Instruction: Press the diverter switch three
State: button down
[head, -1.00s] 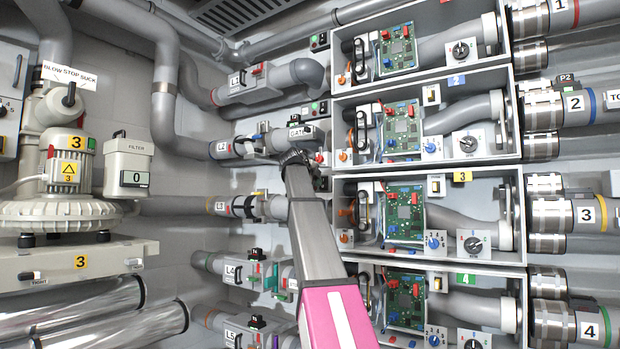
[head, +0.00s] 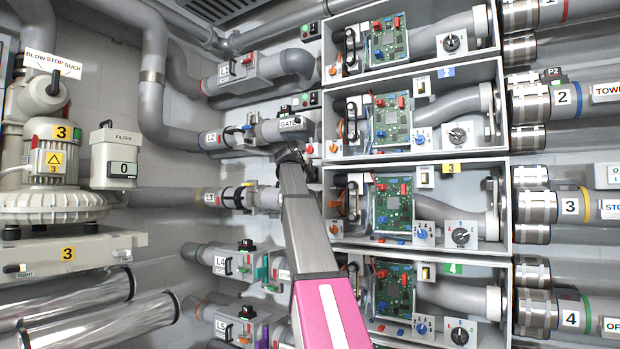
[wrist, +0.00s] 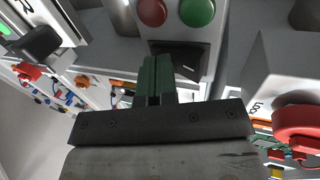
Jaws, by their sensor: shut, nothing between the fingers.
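The third grey box (head: 512,205) carries a yellow "3" plate (head: 454,169). A small switch on a white plate (head: 426,177) sits beside that plate, with a blue knob (head: 421,234) and a black dial (head: 460,236) lower down. I cannot tell which control is diverter switch three. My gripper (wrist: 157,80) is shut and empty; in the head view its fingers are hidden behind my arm. In the wrist view its tips overlap the lower left of a black switch (wrist: 186,56), below a red button (wrist: 152,10) and a green button (wrist: 197,10). Contact cannot be told.
A grey box (wrist: 285,85) with a red knob (wrist: 298,122) stands close on the right in the wrist view. A black handle (wrist: 35,44) is at upper left. In the head view, pipes with valves L1 to L5 run left of the stacked boxes, and a blower (head: 52,165) stands far left.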

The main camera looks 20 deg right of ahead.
jog(key=shift+r, duration=0.1)
jog(key=shift+r, duration=0.8)
